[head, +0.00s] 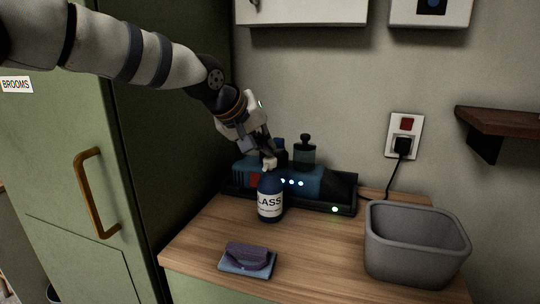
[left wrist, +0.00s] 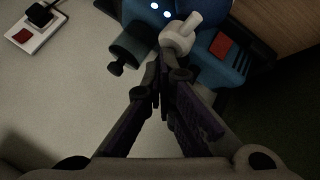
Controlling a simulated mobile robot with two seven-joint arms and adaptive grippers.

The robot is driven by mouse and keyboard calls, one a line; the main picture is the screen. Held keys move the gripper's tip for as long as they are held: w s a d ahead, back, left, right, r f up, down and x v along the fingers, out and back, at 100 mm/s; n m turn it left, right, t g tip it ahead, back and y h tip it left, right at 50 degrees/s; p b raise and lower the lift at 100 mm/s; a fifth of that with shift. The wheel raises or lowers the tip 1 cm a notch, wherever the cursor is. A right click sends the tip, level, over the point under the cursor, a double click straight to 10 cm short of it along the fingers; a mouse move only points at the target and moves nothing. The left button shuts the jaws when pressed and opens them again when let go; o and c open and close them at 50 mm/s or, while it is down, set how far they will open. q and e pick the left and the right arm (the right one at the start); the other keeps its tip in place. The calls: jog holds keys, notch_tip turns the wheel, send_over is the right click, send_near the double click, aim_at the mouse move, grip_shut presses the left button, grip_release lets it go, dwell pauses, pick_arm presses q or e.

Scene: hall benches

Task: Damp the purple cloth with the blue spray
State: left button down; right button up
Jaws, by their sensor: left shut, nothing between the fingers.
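The blue spray bottle (head: 270,199) stands upright on the wooden counter, with a white label reading "LASS" and a pale spray head. The purple cloth (head: 247,251) lies folded on a blue-grey piece near the counter's front edge. My left gripper (head: 268,156) is shut and empty, just at or above the bottle's spray head; I cannot tell whether it touches. In the left wrist view the shut fingers (left wrist: 163,75) point at the white spray head (left wrist: 182,35). My right gripper is not in view.
A dark tray with a blue device (head: 310,181) and dark bottles (head: 304,152) stands behind the spray bottle. A grey bin (head: 415,243) sits at the counter's right. A wall socket (head: 403,135) has a plugged cord. A green cabinet (head: 60,180) is at left. Counter between cloth and bin is clear.

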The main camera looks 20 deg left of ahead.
aim_at(266, 157)
pick_arm(q)
jog(key=shift+f, duration=0.15)
dwell(0.3)
jog(key=shift+f, duration=0.4)
jog(key=shift+r, duration=3.4)
